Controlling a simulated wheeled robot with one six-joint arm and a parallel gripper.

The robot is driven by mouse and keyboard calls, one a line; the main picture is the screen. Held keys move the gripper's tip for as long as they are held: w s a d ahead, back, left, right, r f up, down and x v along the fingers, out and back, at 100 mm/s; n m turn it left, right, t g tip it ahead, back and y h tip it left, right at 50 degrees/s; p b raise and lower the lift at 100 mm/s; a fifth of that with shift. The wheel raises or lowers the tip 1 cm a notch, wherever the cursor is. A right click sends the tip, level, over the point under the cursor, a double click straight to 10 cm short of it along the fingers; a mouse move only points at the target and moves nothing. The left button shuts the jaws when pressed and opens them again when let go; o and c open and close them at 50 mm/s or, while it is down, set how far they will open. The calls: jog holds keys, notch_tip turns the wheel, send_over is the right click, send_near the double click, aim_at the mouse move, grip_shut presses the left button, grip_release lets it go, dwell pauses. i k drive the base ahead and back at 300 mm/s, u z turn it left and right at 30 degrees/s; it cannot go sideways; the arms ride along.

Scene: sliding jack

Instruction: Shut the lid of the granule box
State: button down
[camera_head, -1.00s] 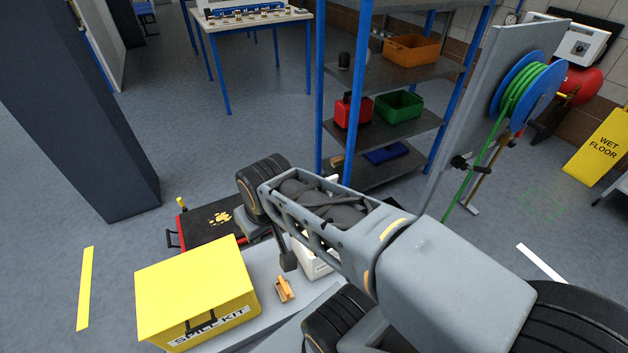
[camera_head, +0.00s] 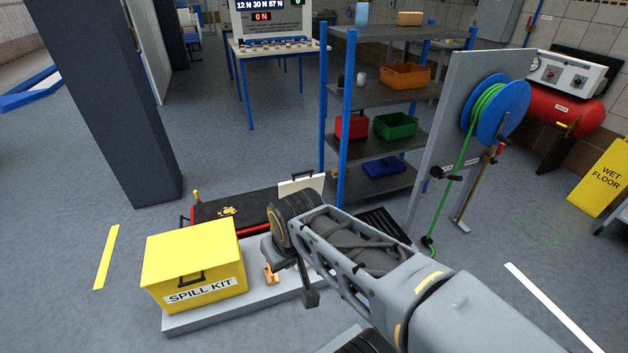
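A white panel with a dark handle (camera_head: 301,185) stands upright behind my arm; it looks like a raised lid, perhaps the granule box's. Whatever lies below it is hidden by my arm. A yellow box marked SPILL KIT (camera_head: 193,262) sits on a pale grey platform (camera_head: 190,322) at left, its top closed. My arm reaches in from the lower right, and its end is near the platform, right of the yellow box. My gripper (camera_head: 309,297) shows only as a dark part under the arm; its fingers cannot be made out. A small orange item (camera_head: 270,276) is partly hidden beside it.
A black mat or tray with red edge (camera_head: 235,207) lies behind the yellow box. A blue-post shelf (camera_head: 346,140) stands behind, a hose reel panel (camera_head: 455,130) to the right. A dark pillar (camera_head: 120,110) rises at left. Floor at the left front is free.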

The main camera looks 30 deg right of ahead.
aim_at(316, 182)
jog(key=z, duration=1.2)
jog(key=i, duration=1.6)
jog(key=u, duration=0.8)
